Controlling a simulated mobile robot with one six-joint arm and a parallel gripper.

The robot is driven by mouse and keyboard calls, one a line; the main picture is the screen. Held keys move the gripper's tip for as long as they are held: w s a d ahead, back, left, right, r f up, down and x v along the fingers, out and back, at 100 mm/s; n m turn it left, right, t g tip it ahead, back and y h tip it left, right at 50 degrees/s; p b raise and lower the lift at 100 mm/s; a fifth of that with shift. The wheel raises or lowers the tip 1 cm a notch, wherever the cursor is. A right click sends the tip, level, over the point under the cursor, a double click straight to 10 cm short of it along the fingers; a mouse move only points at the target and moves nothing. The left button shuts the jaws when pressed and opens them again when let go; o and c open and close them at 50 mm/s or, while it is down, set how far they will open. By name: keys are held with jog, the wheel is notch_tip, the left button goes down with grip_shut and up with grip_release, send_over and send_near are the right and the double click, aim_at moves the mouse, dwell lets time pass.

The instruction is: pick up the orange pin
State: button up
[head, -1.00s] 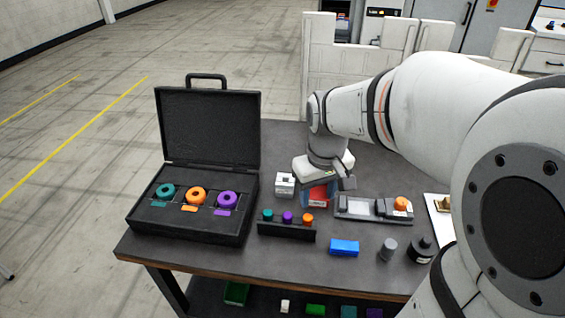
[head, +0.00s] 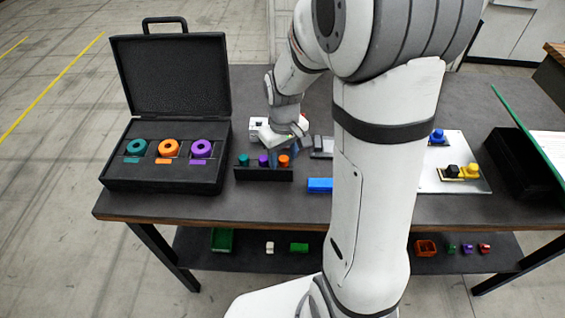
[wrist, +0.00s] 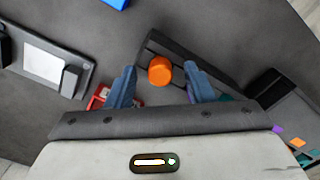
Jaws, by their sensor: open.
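The orange pin (head: 284,161) stands at the right end of a black rack (head: 264,175), beside a purple pin (head: 263,161) and a teal pin (head: 244,160). In the wrist view the orange pin (wrist: 159,71) shows between the two blue fingers of my gripper (wrist: 160,77). The gripper is open, with a gap on each side of the pin. In the head view my gripper (head: 291,147) is just behind and above the orange pin and partly hides the area behind it. I cannot tell the exact height of the fingertips over the pin.
An open black case (head: 165,187) with teal, orange and purple rings stands left of the rack. A blue block (head: 320,185) lies right of it. A white box (head: 258,125) stands behind. My arm hides the table's middle; a white plate (head: 430,180) lies further right.

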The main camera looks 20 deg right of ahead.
jog(key=shift+c, duration=0.5)
grip_shut()
